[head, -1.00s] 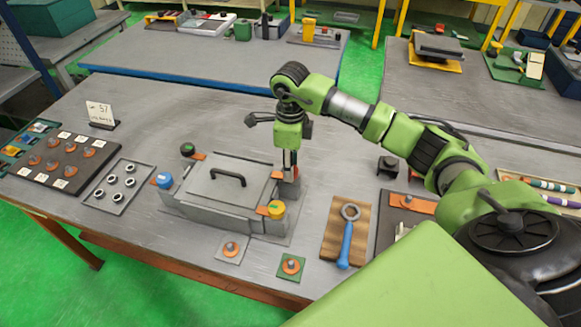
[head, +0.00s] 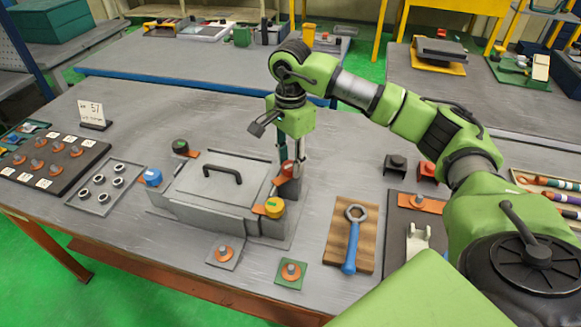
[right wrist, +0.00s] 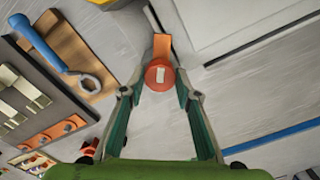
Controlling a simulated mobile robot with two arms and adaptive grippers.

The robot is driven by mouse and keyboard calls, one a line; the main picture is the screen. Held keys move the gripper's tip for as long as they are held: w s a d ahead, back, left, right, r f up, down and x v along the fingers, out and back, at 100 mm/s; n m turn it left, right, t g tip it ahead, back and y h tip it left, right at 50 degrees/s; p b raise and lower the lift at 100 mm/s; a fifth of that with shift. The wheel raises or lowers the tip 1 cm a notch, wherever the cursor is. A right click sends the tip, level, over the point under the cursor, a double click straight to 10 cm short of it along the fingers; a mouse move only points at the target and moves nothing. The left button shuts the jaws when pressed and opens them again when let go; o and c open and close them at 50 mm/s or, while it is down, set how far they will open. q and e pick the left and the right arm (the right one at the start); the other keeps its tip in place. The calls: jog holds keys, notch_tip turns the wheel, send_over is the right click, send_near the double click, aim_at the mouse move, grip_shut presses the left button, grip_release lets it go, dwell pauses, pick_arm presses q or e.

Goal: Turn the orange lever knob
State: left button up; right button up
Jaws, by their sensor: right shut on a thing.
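The orange-red lever knob (head: 288,168) stands at the back right corner of a grey lidded box (head: 206,208) in the head view. In the right wrist view the knob (right wrist: 159,75) is round, with a pale mark on top. Its flat orange lever (right wrist: 162,44) points to the top of that picture, toward the box. My right gripper (right wrist: 157,88) comes down from above and is shut on the orange lever knob, one finger on each side. In the head view its fingers partly hide the knob. My left gripper is not in view.
Other corner knobs are yellow (head: 274,207), blue (head: 152,177) and black (head: 180,147). A black handle (head: 225,172) tops the lid. A blue wrench (head: 352,240) lies on a wooden board to the right. A tray of rings (head: 105,187) lies left. The table behind the box is clear.

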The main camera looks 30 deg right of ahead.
jog(key=n+b, duration=0.1)
jog(key=n, duration=0.1)
jog(key=n+b, duration=0.1)
jog(key=n, duration=0.1)
jog(key=shift+f+n, duration=0.2)
jog(key=shift+n, duration=0.1)
jog(key=n+b, duration=0.2)
jog(key=n, duration=0.3)
jog(key=shift+s, duration=0.1)
jog(key=n+b, duration=0.1)
jog(key=n, duration=0.5)
jog(key=shift+a+f+b, duration=0.1)
jog(key=shift+b, duration=0.2)
jog(key=n, duration=0.5)
jog(key=shift+s+b, duration=0.1)
jog(key=shift+b, duration=0.25)
jog(key=shift+n, duration=0.3)
jog(key=o, duration=0.8)
jog(key=shift+o, duration=1.3)
jog(key=shift+w, duration=0.2)
